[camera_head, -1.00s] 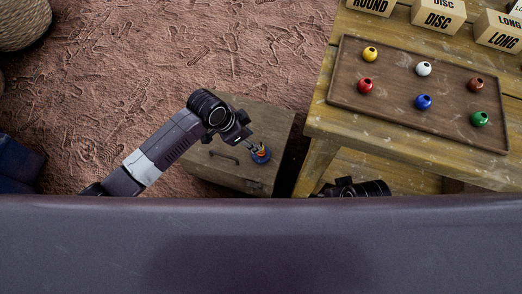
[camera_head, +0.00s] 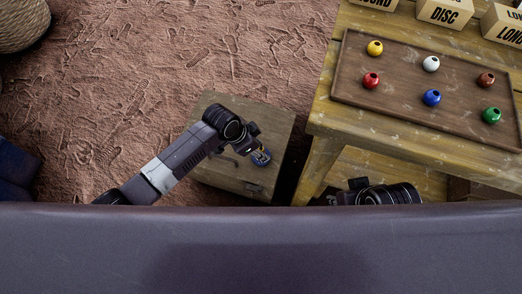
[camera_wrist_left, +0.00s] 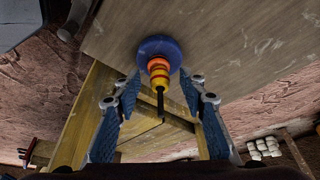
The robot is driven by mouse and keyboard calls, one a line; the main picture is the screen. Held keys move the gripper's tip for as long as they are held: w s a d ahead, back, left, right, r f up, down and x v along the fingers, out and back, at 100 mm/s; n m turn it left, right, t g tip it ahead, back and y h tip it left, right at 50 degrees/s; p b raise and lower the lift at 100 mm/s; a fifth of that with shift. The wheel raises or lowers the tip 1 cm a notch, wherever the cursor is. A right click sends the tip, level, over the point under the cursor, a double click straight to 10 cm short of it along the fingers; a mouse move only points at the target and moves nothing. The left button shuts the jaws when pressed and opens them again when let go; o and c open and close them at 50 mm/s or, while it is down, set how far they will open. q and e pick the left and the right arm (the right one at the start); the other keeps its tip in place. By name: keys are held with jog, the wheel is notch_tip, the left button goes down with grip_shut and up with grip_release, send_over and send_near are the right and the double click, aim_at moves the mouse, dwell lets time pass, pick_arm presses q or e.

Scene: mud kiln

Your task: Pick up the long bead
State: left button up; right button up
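A small upright stack (camera_head: 262,158) stands on the wooden chest; in the left wrist view it shows as a blue disc (camera_wrist_left: 159,50) with orange and yellow rings (camera_wrist_left: 159,73) and a dark thin tip. Which part is a long bead I cannot tell. My left gripper (camera_wrist_left: 160,112) is open, its two fingers apart on either side of the stack's tip, with nothing visibly gripped. In the head view the left gripper (camera_head: 255,150) is over the stack and partly covers it. My right wrist shows beside the table; its fingertips are hidden.
The wooden chest (camera_head: 215,105) with dark handles stands beside the wooden table (camera_head: 400,145). On the table a brown tray (camera_head: 375,100) holds several round coloured beads. Behind it stand labelled blocks, including DISC (camera_head: 445,12) and LONG (camera_head: 503,25). A blue object (camera_head: 15,170) lies far left.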

pick_arm(q)
jog(key=shift+c, duration=0.2)
jog(key=c, duration=0.9)
jog(key=shift+r, duration=0.1)
jog(key=shift+c, duration=0.2)
